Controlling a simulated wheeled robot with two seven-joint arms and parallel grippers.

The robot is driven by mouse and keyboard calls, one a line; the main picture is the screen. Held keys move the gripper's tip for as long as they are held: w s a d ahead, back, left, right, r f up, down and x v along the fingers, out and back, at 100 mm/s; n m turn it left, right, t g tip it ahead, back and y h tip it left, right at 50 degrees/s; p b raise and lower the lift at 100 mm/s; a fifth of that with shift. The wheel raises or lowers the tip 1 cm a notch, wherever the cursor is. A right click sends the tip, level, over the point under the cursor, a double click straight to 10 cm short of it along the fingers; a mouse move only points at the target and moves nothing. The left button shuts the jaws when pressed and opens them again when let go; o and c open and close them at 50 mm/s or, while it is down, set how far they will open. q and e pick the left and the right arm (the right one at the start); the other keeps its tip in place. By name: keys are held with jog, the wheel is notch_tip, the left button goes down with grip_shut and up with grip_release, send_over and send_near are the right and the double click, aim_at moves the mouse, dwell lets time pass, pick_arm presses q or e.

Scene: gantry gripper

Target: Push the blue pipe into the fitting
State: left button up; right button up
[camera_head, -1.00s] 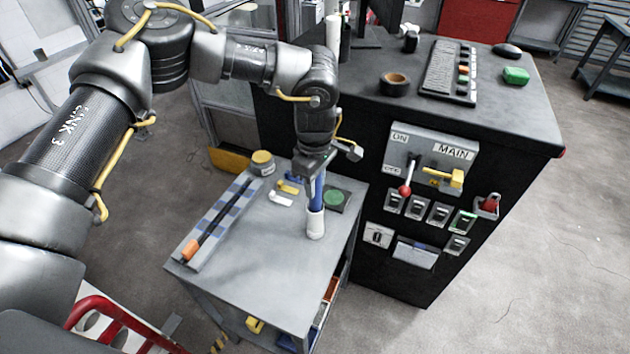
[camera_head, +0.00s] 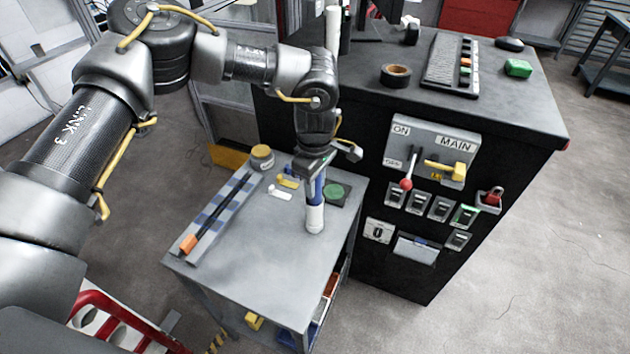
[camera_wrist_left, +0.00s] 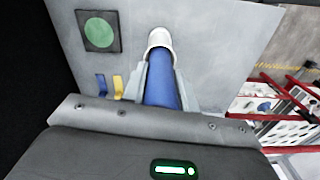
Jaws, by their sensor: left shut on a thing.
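The blue pipe (camera_head: 318,190) stands upright on the grey cart top, with its lower end at the white fitting (camera_head: 315,218). In the left wrist view the blue pipe (camera_wrist_left: 161,90) runs away from me to the white fitting (camera_wrist_left: 160,39), and its far end meets or enters the fitting's mouth. How deep it sits I cannot tell. My left gripper (camera_head: 315,172) is above the fitting, shut on the pipe's upper part. In the left wrist view my left gripper's fingers (camera_wrist_left: 160,84) flank the pipe on both sides. My right gripper is not in view.
On the cart (camera_head: 250,285) lie a checked strip with a dark, orange-ended rod (camera_head: 215,215), a yellow-lidded jar (camera_head: 262,157), small yellow and white pieces (camera_head: 283,189) and a green disc on a dark square (camera_head: 336,192). A black cabinet (camera_head: 400,275) with switches stands close at right.

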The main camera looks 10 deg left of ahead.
pick_arm(q)
jog(key=shift+f+b, duration=1.15)
jog(key=shift+f, duration=0.6)
jog(key=o, duration=1)
jog(key=shift+o, duration=0.2)
jog(key=shift+r, duration=0.1)
notch_tip(320, 180, up, 9)
jog(key=shift+r+b, duration=0.15)
jog(key=shift+b, duration=0.95)
jog(key=shift+r, duration=0.7)
